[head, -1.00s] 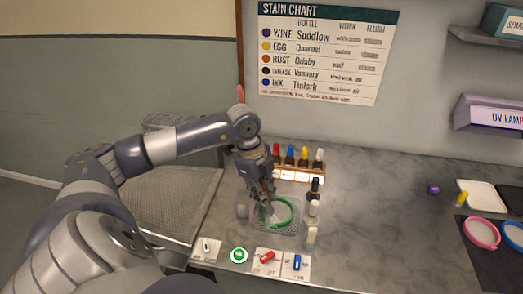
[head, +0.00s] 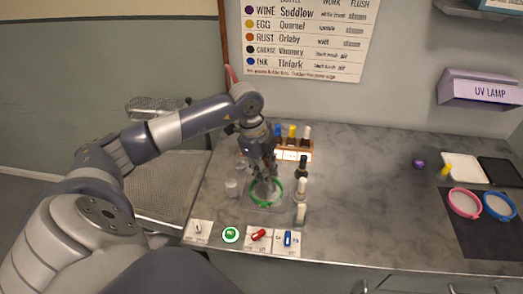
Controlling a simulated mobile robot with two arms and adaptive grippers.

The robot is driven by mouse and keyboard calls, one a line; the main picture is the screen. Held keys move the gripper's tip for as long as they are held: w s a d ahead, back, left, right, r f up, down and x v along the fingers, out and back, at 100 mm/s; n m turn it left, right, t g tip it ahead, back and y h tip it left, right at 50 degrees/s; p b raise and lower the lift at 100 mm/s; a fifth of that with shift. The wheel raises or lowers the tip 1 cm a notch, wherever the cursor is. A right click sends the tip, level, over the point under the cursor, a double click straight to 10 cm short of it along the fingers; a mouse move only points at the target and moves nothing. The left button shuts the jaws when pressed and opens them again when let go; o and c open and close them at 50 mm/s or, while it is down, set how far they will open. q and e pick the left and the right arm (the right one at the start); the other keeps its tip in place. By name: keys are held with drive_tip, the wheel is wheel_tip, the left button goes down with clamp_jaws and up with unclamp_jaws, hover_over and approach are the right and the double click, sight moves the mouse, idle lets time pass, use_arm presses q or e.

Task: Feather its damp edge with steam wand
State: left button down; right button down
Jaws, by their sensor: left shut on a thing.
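My left gripper (head: 264,168) points down over the green hoop (head: 281,193), at the hoop's upper side. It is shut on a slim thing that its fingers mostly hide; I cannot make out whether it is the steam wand. The green hoop lies on a grey mesh plate (head: 262,207) on the counter, with pale cloth inside it. The fingers cover part of the cloth, and no damp edge can be told at this size. My right gripper is not in view.
Dark and white bottles (head: 301,186) stand close right of the hoop. A wooden bottle rack (head: 298,155) is behind it. Switch cards (head: 258,237) line the front edge. The middle right counter (head: 365,200) is clear.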

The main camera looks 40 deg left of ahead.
use_arm(q)
drive_tip(key=shift+w+d, duration=0.15)
drive_tip(key=shift+w, duration=0.3)
drive_tip(key=shift+w, duration=0.1)
drive_tip(key=shift+w+a, duration=0.15)
drive_tip(key=shift+w, duration=0.4)
drive_tip(key=shift+w+a, duration=0.15)
drive_tip(key=shift+w, duration=0.35)
wheel_tip(320, 180, up, 7)
drive_tip(key=p, duration=0.5)
